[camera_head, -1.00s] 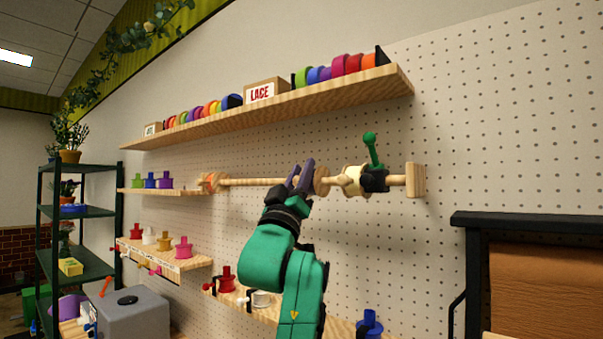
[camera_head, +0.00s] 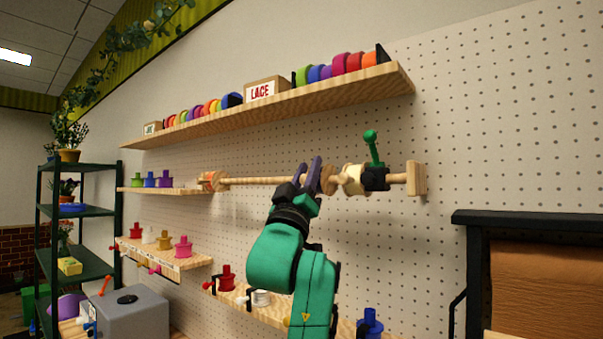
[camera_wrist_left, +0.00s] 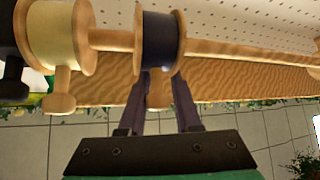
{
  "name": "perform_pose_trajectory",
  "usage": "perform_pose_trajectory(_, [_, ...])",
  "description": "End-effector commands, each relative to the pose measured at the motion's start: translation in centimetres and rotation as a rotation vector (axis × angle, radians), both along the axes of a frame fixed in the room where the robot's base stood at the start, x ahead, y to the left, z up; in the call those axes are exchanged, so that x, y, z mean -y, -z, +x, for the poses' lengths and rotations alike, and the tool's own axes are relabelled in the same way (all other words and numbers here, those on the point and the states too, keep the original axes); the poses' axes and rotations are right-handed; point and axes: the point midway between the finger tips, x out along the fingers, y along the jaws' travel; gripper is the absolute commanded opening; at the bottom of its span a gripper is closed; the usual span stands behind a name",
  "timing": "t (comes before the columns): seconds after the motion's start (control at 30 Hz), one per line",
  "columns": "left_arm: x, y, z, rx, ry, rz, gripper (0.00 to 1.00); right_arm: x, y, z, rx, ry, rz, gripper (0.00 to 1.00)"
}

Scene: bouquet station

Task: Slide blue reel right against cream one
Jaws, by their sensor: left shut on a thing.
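The blue reel (camera_wrist_left: 161,42) has a dark navy band between wooden flanges and sits on a wooden rod (camera_head: 256,181). In the head view my gripper mostly hides it; one wooden flange (camera_head: 329,181) shows. My left gripper (camera_wrist_left: 160,80) is shut on the blue reel by the wooden knob on its near side, one finger on each side. The cream reel (camera_head: 351,180) is on the same rod, to the right in the head view and to the left in the wrist view (camera_wrist_left: 55,38). A stretch of bare rod separates the two reels. My right gripper is out of view.
A black clamp (camera_head: 374,180) with a green lever (camera_head: 371,147) sits right of the cream reel. A wooden end block (camera_head: 416,179) holds the rod. A ribbon shelf (camera_head: 335,93) runs above; a lower shelf (camera_head: 285,314) holds more spools.

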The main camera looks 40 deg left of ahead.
Motion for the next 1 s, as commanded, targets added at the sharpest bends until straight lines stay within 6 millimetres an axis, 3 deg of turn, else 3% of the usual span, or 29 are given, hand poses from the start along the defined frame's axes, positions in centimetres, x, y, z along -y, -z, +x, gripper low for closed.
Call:
perform_pose_trajectory(0.1, [1.2,0.2,0.2,0.0,0.008,-0.003,0.0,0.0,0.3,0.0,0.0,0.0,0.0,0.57])
perform_pose_trajectory(0.3, [1.2,0.1,0.2,-0.001,0.006,-0.002,0.0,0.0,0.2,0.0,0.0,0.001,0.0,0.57])
perform_pose_trajectory(0.33, [1.2,0.1,0.2,-0.001,0.006,-0.002,0.36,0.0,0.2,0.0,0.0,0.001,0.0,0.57])
perform_pose_trajectory(0.4, [1.1,0.1,0.2,0.0,0.005,-0.001,0.57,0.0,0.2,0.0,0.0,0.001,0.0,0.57])
perform_pose_trajectory(0.77, [1.2,0.4,-0.1,-0.001,0.002,0.0,0.57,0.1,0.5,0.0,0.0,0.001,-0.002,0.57])
perform_pose_trajectory(1.0, [2.3,3.4,-2.6,0.0,0.003,0.0,0.57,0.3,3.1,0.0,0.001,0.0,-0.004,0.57])
